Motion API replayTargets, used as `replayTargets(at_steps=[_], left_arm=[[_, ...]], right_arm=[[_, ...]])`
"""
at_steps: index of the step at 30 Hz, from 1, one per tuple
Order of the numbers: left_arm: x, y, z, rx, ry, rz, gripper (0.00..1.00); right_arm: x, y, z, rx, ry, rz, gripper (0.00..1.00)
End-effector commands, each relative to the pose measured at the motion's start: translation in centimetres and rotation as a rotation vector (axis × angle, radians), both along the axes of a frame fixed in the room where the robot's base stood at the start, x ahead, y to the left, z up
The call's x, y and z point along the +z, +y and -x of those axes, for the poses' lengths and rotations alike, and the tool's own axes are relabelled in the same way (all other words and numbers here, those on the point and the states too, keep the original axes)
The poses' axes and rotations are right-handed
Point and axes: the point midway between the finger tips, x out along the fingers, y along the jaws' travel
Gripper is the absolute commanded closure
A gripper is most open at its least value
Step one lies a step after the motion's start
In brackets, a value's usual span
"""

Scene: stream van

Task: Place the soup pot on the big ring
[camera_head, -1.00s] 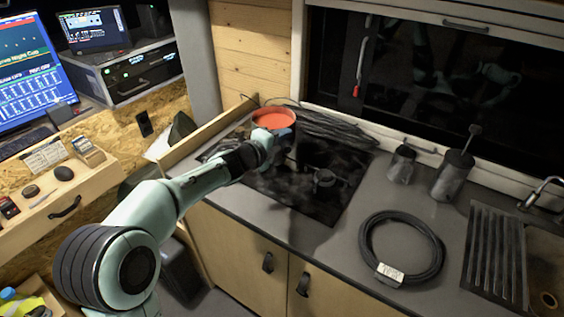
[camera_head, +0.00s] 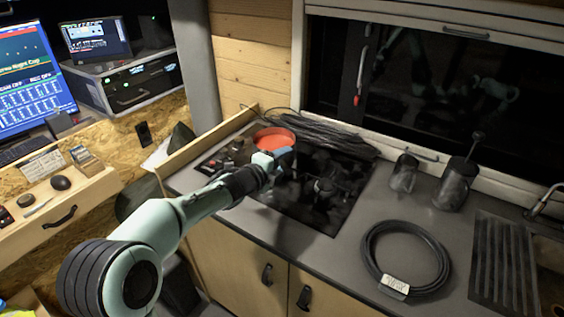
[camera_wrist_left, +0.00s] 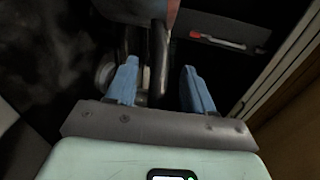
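The orange-red soup pot (camera_head: 274,137) sits over the back left part of the dark hob (camera_head: 322,222), and appears to rest there. The ring under it is hidden by the pot and my arm. My left gripper (camera_head: 276,158) is at the near side of the pot. In the left wrist view its two blue fingers (camera_wrist_left: 161,88) stand apart. A dark bar, seemingly the pot's handle (camera_wrist_left: 160,60), runs between them with a gap at the right finger. A dull reddish patch of the pot (camera_wrist_left: 166,14) shows at the top. My right gripper is not in view.
Black cables (camera_head: 325,134) lie behind the hob. A wooden side board (camera_head: 207,146) edges the counter at left. A dark mug (camera_head: 403,174), a dark canister (camera_head: 454,185) and a coiled cable (camera_head: 406,258) stand or lie to the right. Counter beside the coil is clear.

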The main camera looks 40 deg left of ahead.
Motion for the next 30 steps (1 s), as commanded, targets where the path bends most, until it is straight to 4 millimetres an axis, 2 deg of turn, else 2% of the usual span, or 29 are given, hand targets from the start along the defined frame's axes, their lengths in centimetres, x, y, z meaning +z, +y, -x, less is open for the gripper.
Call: replayTargets(at_steps=[9, 11, 24, 30], left_arm=[[0.4, 0.0, 0.0, 0.0, 0.0, 0.0, 0.48], [0.5, 0.0, 0.6, 0.001, -0.001, -0.001, 0.48], [2.5, -0.5, 9.2, 0.002, -0.002, -0.001, 0.48], [2.9, -0.6, 11.3, 0.001, 0.0, 0.0, 0.48]], right_arm=[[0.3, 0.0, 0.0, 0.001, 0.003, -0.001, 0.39], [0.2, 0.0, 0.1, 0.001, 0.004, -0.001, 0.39], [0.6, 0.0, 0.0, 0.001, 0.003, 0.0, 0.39], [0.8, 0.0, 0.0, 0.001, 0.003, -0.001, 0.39]])
